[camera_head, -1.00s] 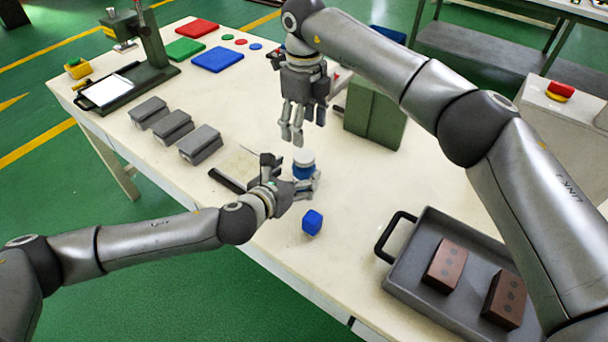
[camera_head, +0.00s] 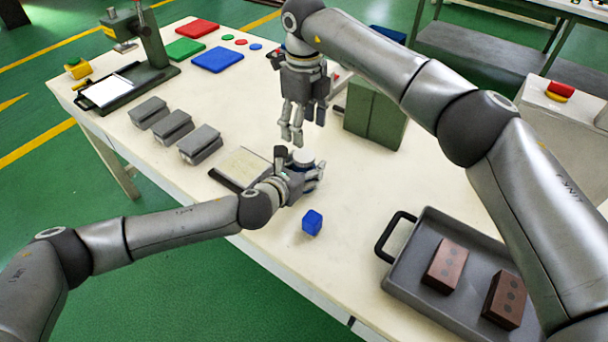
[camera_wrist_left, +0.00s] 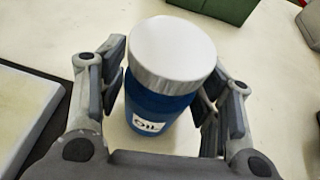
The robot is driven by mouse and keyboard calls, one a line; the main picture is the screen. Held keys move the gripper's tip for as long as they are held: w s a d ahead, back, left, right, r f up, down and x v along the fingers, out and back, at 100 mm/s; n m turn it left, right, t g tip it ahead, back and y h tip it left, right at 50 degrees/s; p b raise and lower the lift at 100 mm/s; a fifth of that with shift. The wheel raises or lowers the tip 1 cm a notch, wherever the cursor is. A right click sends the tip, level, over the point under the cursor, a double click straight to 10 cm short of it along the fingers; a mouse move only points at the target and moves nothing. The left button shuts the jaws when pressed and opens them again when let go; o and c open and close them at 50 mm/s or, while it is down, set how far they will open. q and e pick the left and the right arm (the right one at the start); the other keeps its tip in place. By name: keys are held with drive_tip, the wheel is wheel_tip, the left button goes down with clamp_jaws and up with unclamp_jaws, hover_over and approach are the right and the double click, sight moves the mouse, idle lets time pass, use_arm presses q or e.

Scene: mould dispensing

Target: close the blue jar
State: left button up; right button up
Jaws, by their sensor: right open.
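The blue jar (camera_wrist_left: 155,108) stands upright on the table with an "OIL" label on its front. A white-grey lid (camera_wrist_left: 172,50) sits on its top; it also shows in the head view (camera_head: 303,156). I cannot tell whether the lid is screwed tight. My left gripper (camera_head: 307,174) reaches around the jar and hides most of its body in the head view. In the left wrist view its fingers (camera_wrist_left: 165,85) stand on both sides of the jar, with small gaps. My right gripper (camera_head: 303,127) hangs open and empty above the table, just behind the jar.
A blue cube (camera_head: 312,223) lies in front of the jar. A grey tray (camera_head: 408,273) with two brown blocks is at the right. A flat mould plate (camera_head: 244,165) lies left of the jar, beyond it several grey blocks (camera_head: 173,126). A green box (camera_head: 375,115) stands behind right.

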use_arm(q)
drive_tip(key=c, duration=1)
clamp_jaws()
use_arm(e)
drive_tip(key=shift+c, duration=0.7)
drive_tip(key=r+n, duration=0.1)
drive_tip(key=n, duration=0.9)
drive_tip(key=d+r+n+y, duration=0.1)
drive_tip(key=n, duration=0.9)
drive_tip(key=d+r+n+y, duration=0.1)
drive_tip(key=r+n, duration=0.1)
drive_tip(key=n, duration=0.8)
drive_tip(key=shift+s+d+r, duration=0.1)
drive_tip(key=shift+s+d, duration=0.1)
